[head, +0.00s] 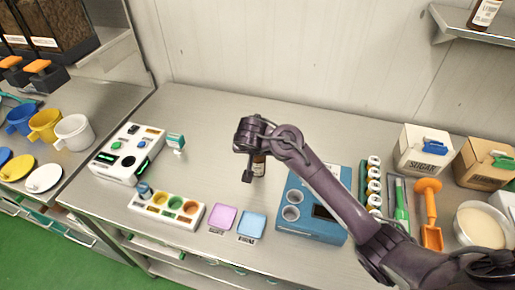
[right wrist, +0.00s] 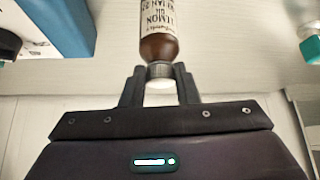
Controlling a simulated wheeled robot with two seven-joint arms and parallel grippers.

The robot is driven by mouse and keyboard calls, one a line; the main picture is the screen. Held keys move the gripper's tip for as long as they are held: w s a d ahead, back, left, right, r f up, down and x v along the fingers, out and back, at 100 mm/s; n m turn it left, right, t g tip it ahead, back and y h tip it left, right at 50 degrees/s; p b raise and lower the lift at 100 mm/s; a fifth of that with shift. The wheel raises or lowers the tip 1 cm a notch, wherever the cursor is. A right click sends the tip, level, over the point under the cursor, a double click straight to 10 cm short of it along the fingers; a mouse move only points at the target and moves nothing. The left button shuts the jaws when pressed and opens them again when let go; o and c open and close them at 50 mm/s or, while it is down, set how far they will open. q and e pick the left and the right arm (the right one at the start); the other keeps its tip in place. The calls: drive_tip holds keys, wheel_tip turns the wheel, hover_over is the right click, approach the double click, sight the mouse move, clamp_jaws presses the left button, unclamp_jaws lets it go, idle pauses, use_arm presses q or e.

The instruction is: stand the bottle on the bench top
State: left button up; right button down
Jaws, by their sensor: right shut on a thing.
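A small brown bottle with a pale printed label (right wrist: 157,18) is in the right wrist view, its ribbed cap (right wrist: 159,70) towards me. My right gripper (right wrist: 159,88) is shut on the bottle at its cap, one finger on each side. In the head view the bottle (head: 259,166) is partly hidden behind my right gripper (head: 247,177), over the open middle of the bench top (head: 215,120). I cannot tell whether its base touches the bench. My left gripper is not in view.
A blue device (head: 310,228) stands close to the right of the bottle. Pink (head: 222,217) and blue (head: 252,224) pads lie in front. A white control box (head: 128,153) is at the left. Another bottle (head: 485,14) stands on the wall shelf (head: 475,26). The back middle is clear.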

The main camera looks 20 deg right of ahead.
drive_tip(key=c, duration=1.6)
unclamp_jaws()
drive_tip(key=shift+f, duration=0.15)
drive_tip(key=o, duration=0.5)
drive_tip(key=shift+r, duration=0.25)
drive_tip(key=b+v, duration=0.2)
drive_tip(key=v, duration=1)
drive_tip(key=shift+s+a+f, duration=0.1)
drive_tip(key=shift+f, duration=0.05)
